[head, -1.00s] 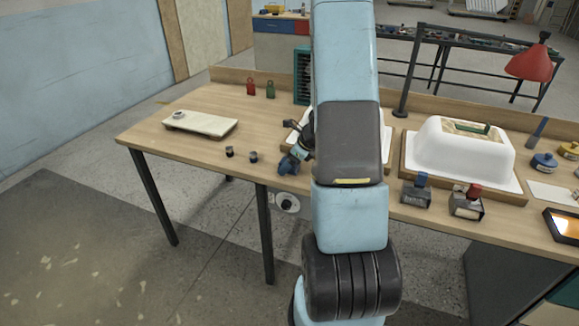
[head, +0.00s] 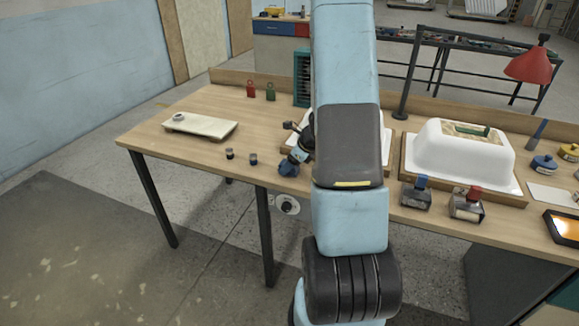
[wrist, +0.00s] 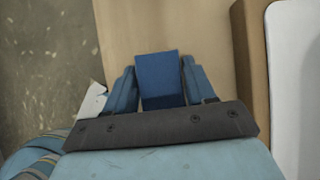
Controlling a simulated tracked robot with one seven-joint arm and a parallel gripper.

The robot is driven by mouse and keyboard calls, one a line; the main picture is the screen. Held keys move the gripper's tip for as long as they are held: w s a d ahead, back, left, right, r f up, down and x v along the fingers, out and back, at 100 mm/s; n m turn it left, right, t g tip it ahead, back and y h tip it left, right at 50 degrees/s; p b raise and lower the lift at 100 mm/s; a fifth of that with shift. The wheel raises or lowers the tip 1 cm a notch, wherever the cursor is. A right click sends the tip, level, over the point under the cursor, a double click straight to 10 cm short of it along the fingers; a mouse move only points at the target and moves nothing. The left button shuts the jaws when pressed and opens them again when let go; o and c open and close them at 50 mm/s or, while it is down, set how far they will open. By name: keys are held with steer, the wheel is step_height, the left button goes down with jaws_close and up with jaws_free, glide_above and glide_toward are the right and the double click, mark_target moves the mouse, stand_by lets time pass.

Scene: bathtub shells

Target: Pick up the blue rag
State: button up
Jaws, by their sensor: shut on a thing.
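The blue rag (wrist: 159,80) is a dark blue, flat-faced piece between the fingers of my gripper (wrist: 160,88) in the wrist view. My gripper is shut on it, with one finger along each side. The rag's lower part is hidden behind the dark wrist plate. In the head view my gripper (head: 290,164) is a small blue shape at the bench's front edge, left of my arm. I cannot separate the rag from the fingers there.
The wooden bench (head: 190,150) holds a pale board (head: 205,126) at left and two small dark pots (head: 253,159). A white tub shell (head: 460,150) stands on a wooden base at right. Another white shell (wrist: 295,90) is right of my gripper. Stamp-like blocks (head: 417,194) stand near the front edge.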

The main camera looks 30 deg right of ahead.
step_height(320, 180, up, 3)
steer(key=shift+f, duration=0.1)
steer(key=s+d+r, duration=0.6)
steer(key=d+r, duration=0.4)
steer(key=d, duration=0.2)
steer(key=shift+d, duration=0.35)
